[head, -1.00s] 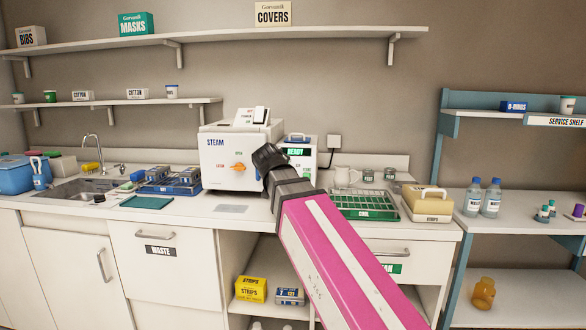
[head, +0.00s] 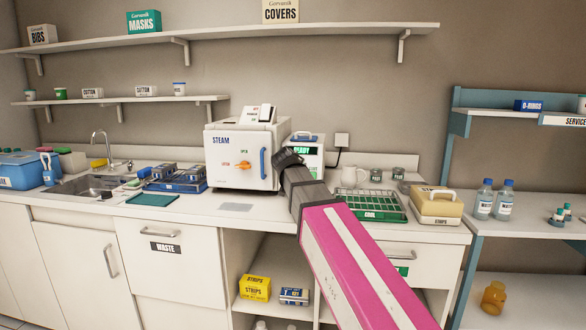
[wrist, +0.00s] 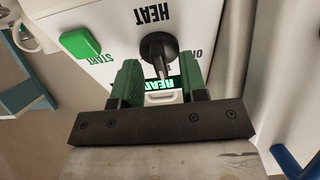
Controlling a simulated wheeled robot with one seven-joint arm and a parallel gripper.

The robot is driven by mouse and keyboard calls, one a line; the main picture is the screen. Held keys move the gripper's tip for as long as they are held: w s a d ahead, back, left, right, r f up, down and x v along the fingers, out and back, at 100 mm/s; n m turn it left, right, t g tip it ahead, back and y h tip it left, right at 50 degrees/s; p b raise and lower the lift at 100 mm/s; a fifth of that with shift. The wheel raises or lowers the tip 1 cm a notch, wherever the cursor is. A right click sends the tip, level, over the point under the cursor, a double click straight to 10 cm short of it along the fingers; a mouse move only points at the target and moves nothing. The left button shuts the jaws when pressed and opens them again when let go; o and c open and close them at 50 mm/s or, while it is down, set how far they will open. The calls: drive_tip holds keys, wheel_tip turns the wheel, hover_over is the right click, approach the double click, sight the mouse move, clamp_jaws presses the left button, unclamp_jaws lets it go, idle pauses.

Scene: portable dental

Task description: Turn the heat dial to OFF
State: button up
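The black heat dial (wrist: 158,50) sits on the white panel of a small box, under the word HEAT, which shows upside down in the wrist view. Its pointer bar slants down the picture toward the lit green READY display (wrist: 160,86). A partly hidden label right of the dial cannot be read fully. My gripper (wrist: 162,80) is open, its green fingers apart, with the dial's pointer between and just beyond their tips. Contact cannot be told. In the head view my gripper (head: 283,158) covers the lower front of the READY box (head: 304,142), hiding the dial.
A green START button (wrist: 81,44) is beside the dial. The white STEAM unit (head: 232,158), with a blue handle (head: 263,163), stands close left of my gripper. A green rack (head: 372,206) and a STRIPS case (head: 436,207) are to the right. The counter front is mostly clear.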

drive_tip(key=shift+w+d+f, duration=0.1)
drive_tip(key=shift+w+f, duration=0.05)
drive_tip(key=shift+w, duration=0.15)
clamp_jaws()
drive_tip(key=n+y, duration=0.1)
drive_tip(key=n, duration=0.6)
drive_tip(key=n+y, duration=0.1)
drive_tip(key=n, duration=0.4)
drive_tip(key=shift+n+g, duration=0.3)
idle(0.6)
unclamp_jaws()
